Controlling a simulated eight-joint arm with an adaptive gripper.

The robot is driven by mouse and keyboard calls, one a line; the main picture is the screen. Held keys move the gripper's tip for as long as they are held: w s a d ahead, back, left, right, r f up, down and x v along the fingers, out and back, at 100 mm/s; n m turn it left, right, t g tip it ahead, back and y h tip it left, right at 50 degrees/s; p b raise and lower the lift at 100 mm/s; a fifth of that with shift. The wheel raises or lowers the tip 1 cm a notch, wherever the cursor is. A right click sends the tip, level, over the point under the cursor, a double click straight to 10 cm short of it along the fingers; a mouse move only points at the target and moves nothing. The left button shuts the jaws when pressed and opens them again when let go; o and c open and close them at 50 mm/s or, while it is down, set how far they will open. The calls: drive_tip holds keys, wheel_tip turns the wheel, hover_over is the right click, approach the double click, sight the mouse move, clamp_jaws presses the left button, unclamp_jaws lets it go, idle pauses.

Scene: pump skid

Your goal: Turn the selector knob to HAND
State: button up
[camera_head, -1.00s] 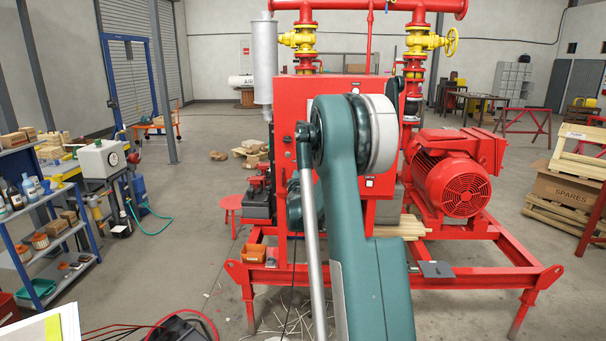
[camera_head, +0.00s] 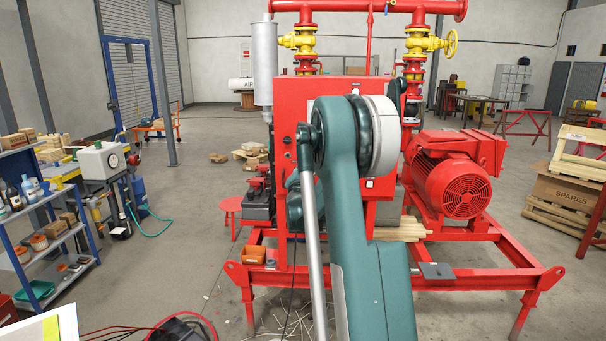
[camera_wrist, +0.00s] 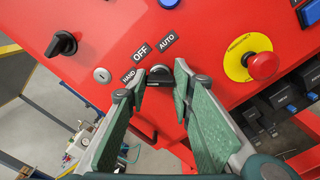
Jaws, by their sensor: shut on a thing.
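The selector knob (camera_wrist: 160,74) is black and sits on the red panel (camera_wrist: 215,30) in the wrist view. The labels HAND, OFF and AUTO curve around its upper left side, with HAND nearest the left finger. My gripper (camera_wrist: 157,86) has its two green-padded fingers on either side of the knob and is shut on it. The fingers partly cover the knob, so which label it points to is not clear. In the head view my own arm hides the gripper and the knob.
On the same panel are another black knob (camera_wrist: 62,44), a round keyed lock (camera_wrist: 102,75) and a red emergency stop (camera_wrist: 263,65) on a yellow plate. In the head view the red cabinet (camera_head: 292,95) stands on the skid frame, with the red motor (camera_head: 455,175) to its right.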

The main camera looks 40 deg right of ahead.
drive_tip(key=shift+n, duration=0.4)
drive_tip(key=o, duration=0.9)
drive_tip(key=shift+v, duration=6)
drive_tip(key=shift+r, duration=0.1)
